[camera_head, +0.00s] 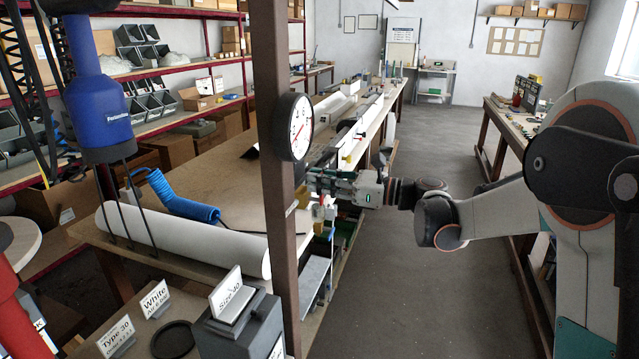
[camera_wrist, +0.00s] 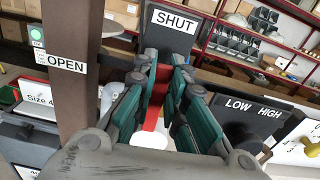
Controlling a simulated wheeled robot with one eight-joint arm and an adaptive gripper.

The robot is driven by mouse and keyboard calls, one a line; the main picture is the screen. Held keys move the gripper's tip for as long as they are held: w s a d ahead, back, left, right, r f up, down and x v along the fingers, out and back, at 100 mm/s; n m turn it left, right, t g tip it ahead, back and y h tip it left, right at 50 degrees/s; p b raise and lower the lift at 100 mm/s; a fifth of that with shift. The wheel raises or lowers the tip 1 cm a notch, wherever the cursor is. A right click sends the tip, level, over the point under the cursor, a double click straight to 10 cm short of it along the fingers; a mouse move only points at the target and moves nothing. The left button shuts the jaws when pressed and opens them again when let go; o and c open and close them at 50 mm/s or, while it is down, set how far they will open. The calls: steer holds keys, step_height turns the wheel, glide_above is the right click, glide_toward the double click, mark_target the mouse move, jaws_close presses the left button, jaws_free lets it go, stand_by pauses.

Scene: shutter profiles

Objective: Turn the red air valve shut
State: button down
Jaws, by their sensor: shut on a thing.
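The red air valve handle (camera_wrist: 156,95) shows in the wrist view as a flat red bar between my gripper's fingers. My gripper (camera_wrist: 162,80) is shut on it, with its teal pads on both sides. The bar points up in the picture, towards the SHUT label (camera_wrist: 176,21) on a dark plate. The OPEN label (camera_wrist: 66,64) is on the left, across the brown post (camera_wrist: 72,25).
A round gauge (camera_head: 294,127) is on the brown post (camera_head: 272,60) above my gripper. A LOW HIGH plate (camera_wrist: 254,110) is right of the fingers. The long workbench (camera_head: 215,160) lies behind the post. The aisle floor (camera_head: 440,125) is clear.

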steer(key=shift+w+d+m, duration=0.1)
steer(key=shift+m, duration=0.3)
steer(key=c, duration=1.6)
jaws_free()
steer(key=shift+d, duration=0.1)
steer(key=v, duration=1.1)
steer(key=shift+d, duration=0.4)
